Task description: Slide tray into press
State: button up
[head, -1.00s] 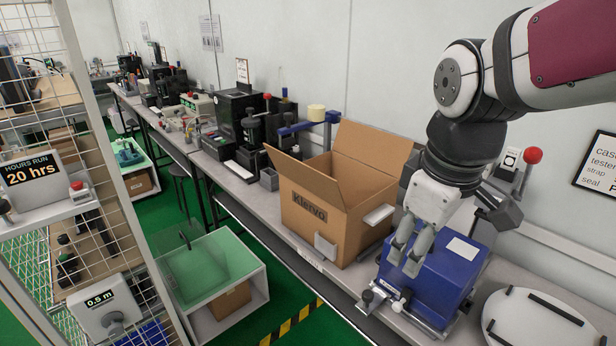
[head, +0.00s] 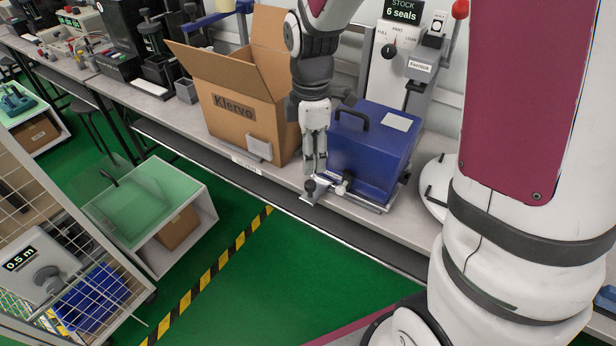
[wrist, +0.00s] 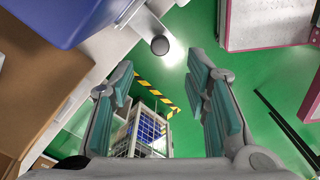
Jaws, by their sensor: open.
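A blue case (head: 372,155) with a black handle and white label sits on the bench. A flat metal plate (head: 365,202), which may be the tray, shows at its base. A dark round knob (head: 310,186) sits at the front left of this plate; the knob also shows in the wrist view (wrist: 160,45). My gripper (head: 316,165) points down just above the knob. In the wrist view my gripper (wrist: 163,70) is open, with nothing between its fingers. A grey machine (head: 410,65) with a red-knobbed lever stands behind the case. I cannot tell which is the press.
An open cardboard box (head: 235,115) stands left of the case. A white round disc (head: 432,190) lies to its right. A white cabinet with a green top (head: 140,210) and a wire cage (head: 75,275) stand on the floor. Green floor is clear before the bench (head: 245,170).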

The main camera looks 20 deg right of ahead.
aim_at(310, 183)
notch_tip(310, 183, down, 8)
jog(key=shift+f+b, duration=0.25)
jog(key=shift+b, duration=0.4)
grip_shut()
